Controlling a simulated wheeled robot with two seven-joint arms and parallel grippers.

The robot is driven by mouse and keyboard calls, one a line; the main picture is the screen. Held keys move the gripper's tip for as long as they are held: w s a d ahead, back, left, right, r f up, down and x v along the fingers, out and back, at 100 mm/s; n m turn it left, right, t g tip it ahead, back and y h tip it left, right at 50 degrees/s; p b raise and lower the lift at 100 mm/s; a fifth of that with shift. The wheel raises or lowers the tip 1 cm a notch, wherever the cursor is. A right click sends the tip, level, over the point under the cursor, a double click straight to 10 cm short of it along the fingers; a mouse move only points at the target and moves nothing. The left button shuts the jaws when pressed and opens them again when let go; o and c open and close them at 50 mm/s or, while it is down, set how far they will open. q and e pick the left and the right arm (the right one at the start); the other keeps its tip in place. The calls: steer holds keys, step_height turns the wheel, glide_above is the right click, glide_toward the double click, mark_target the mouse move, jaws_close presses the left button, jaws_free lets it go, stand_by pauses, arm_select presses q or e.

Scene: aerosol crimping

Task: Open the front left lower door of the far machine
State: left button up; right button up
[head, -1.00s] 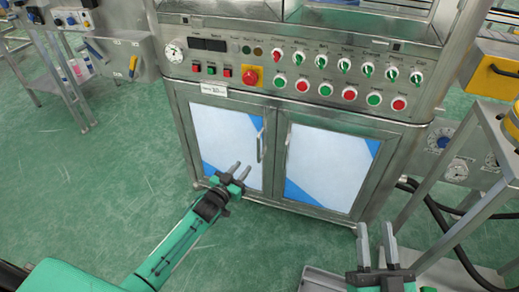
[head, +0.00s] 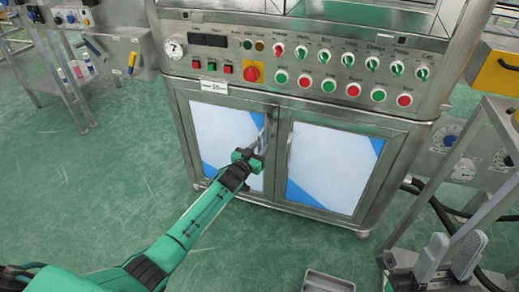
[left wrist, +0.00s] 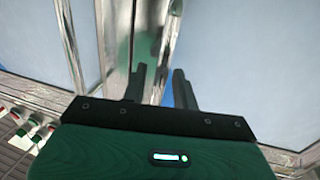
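The steel machine (head: 300,115) stands ahead with two lower doors. The left lower door (head: 225,137) has a pale blue-and-white panel and looks shut. Its upright metal handle (head: 267,133) is by its right edge. My left gripper (head: 256,146) is at this handle and partly covers it. In the left wrist view, the two fingers (left wrist: 160,86) are apart, and the shiny handle bar (left wrist: 168,45) appears between them; contact cannot be told.
The right lower door (head: 335,165) looks shut. Above the doors is a panel of buttons and knobs (head: 325,85). A grey tray (head: 328,282) lies at the bottom edge. A metal frame (head: 445,190) and black hoses stand at the right.

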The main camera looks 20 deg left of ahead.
arm_select(q)
steer(key=shift+w, duration=0.1)
jaws_close()
